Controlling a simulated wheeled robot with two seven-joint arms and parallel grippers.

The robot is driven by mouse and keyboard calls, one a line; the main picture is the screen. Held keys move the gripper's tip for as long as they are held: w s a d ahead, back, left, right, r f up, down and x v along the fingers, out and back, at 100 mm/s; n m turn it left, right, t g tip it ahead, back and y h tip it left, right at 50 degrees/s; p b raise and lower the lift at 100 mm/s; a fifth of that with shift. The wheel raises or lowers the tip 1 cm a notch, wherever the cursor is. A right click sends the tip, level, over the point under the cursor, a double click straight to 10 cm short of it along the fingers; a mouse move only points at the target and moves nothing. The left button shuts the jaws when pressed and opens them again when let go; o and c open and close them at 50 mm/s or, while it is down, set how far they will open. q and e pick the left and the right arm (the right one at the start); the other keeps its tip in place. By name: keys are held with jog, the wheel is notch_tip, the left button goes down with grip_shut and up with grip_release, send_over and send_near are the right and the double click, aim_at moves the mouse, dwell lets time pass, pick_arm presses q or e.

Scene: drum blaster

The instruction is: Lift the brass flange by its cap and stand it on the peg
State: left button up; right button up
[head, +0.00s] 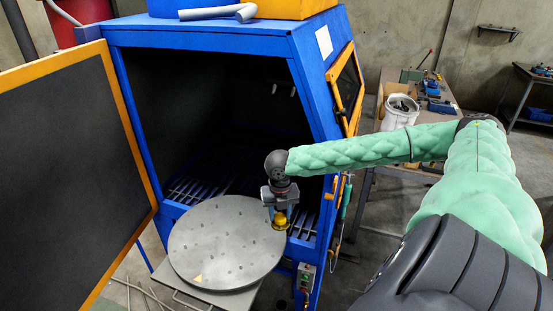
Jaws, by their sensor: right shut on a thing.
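My right gripper (281,210) points down at the right edge of the round grey turntable (215,245). It is shut on the small yellow brass flange (280,221). The gripper hides the upper part of the flange, including the cap. I cannot tell whether the flange touches the disc or hangs just above it. Several small dark marks dot the disc, and I cannot make out which one is the peg. My left gripper is not in view.
The blue blaster cabinet (200,38) stands open behind the disc, with slatted grating (200,188) inside. Its orange-framed door (75,150) is swung out at left. A small yellow triangle (197,278) marks the disc's front.

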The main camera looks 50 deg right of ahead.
jog(key=shift+w+a+r, duration=0.1)
jog(key=shift+w+a, duration=0.25)
jog(key=shift+w, duration=0.3)
jog(key=shift+w+a+f, duration=0.3)
jog(key=shift+w+a, duration=1.6)
jog(key=shift+w, duration=2.8)
jog(key=shift+w+a+f, duration=0.3)
jog(key=shift+w+a, duration=1.55)
jog(key=shift+w, duration=2.8)
jog(key=shift+f, duration=4.8)
jog(key=shift+f+b, duration=0.6)
jog(key=shift+f, duration=1)
jog(key=shift+f, duration=0.4)
jog(key=o, duration=1.3)
